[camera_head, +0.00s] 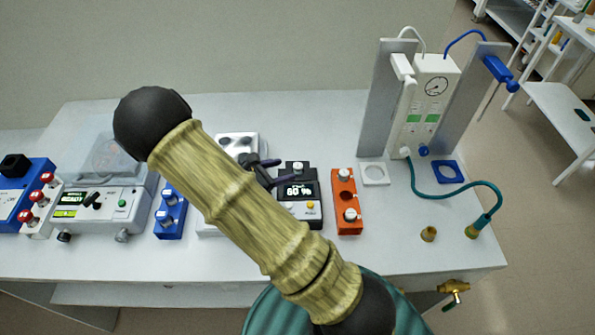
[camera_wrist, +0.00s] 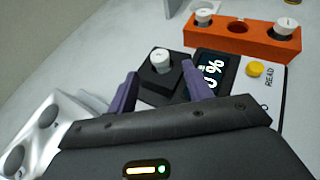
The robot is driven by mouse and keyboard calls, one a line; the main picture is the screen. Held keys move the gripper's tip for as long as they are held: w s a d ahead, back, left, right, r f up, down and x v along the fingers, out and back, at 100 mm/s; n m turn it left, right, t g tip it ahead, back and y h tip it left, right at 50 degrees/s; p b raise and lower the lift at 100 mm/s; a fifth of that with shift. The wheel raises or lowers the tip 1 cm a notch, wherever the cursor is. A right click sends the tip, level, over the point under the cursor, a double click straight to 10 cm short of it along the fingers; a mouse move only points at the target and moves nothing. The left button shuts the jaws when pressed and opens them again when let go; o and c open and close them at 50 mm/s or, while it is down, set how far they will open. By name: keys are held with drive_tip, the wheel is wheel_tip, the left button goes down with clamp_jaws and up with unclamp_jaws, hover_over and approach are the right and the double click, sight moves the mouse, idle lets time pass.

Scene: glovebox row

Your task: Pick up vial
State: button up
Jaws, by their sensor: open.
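A white-capped vial (camera_wrist: 160,57) stands upright in a black socket of the reader (camera_wrist: 214,68); only its top shows. In the head view the vial (camera_head: 297,166) is at the back of the reader (camera_head: 300,213), whose display reads 80 %. My gripper (camera_wrist: 159,74) is open, with its purple fingers apart and nothing between them. In the wrist view the vial appears just beyond the gap between the fingertips. In the head view my gripper (camera_head: 268,170) is just left of the vial, partly hidden by my arm.
An orange rack (camera_head: 346,190) with two white-capped vials stands right of the reader. A silver block with round wells (camera_head: 236,143) is at the left. The bench's front right is mostly clear.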

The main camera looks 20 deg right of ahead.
sight(294, 167)
drive_tip(key=shift+d+f+p, duration=0.1)
drive_tip(key=shift+d+p, duration=0.2)
drive_tip(key=shift+d, duration=0.25)
drive_tip(key=p+x, duration=0.1)
drive_tip(key=x, duration=0.3)
drive_tip(key=shift+w+f, duration=0.1)
drive_tip(key=shift+f, duration=0.05)
clamp_jaws()
wheel_tip(294, 167, up, 10)
drive_tip(key=b, duration=0.1)
idle(0.5)
idle(0.4)
